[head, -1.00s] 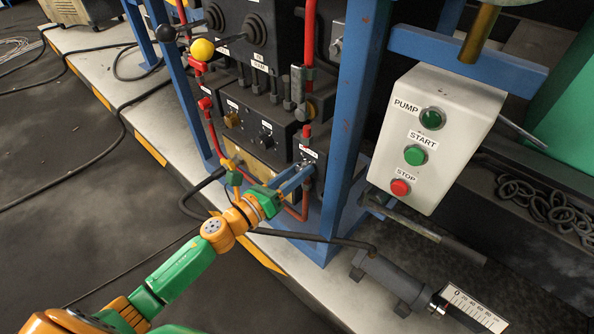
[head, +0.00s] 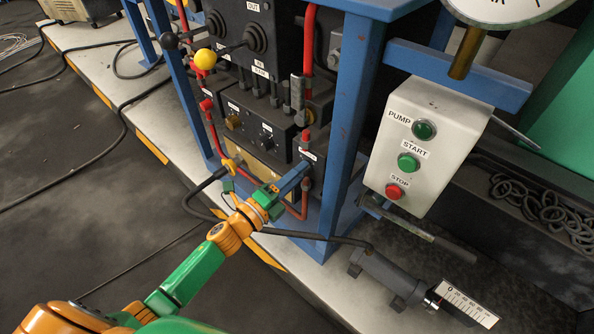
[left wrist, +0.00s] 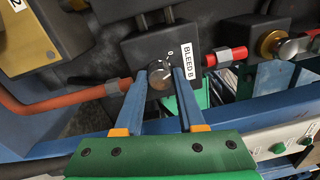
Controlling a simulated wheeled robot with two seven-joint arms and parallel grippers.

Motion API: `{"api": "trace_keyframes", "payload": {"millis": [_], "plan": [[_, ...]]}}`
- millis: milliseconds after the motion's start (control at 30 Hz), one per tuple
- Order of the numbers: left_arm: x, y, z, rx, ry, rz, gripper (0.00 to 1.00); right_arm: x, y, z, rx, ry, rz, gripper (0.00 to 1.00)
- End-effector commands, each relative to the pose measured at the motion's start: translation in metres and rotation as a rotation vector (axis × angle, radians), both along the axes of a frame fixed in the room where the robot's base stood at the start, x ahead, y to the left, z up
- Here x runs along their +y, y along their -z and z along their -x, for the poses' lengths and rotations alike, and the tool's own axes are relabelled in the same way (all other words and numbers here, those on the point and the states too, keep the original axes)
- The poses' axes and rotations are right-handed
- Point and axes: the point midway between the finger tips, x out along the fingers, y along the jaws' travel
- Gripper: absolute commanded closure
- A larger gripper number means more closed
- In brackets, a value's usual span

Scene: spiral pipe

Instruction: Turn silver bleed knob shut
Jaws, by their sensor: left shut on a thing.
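The silver bleed knob (left wrist: 160,76) sits on the front of a dark block labelled "BLEED B" (left wrist: 188,60) in the left wrist view. My left gripper (left wrist: 164,82) reaches up to it from below, its two blue fingers on either side of the knob and shut on it. In the head view my left gripper (head: 300,172) reaches in at the block (head: 314,155) low on the blue frame. There its fingertips and the block's edge hide the knob. My right gripper is not in view.
A blue post (head: 345,130) stands just right of the block. A white control box (head: 425,140) with green and red buttons hangs further right. Red pipe (left wrist: 60,102) runs by the block.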

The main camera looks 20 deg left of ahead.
Motion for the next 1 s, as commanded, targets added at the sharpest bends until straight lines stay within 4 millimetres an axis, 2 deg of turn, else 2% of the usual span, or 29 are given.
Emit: {"api": "trace_keyframes", "payload": {"millis": [200,500,1000], "plan": [[-0.001,-0.001,0.0,0.068,0.001,0.15,1.0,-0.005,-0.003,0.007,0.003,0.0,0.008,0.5],[-0.001,-0.001,0.0,0.129,0.001,0.286,1.0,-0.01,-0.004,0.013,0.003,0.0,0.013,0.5],[-0.001,0.0,0.0,0.153,0.001,0.341,1.0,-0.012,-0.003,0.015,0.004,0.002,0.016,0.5]]}}
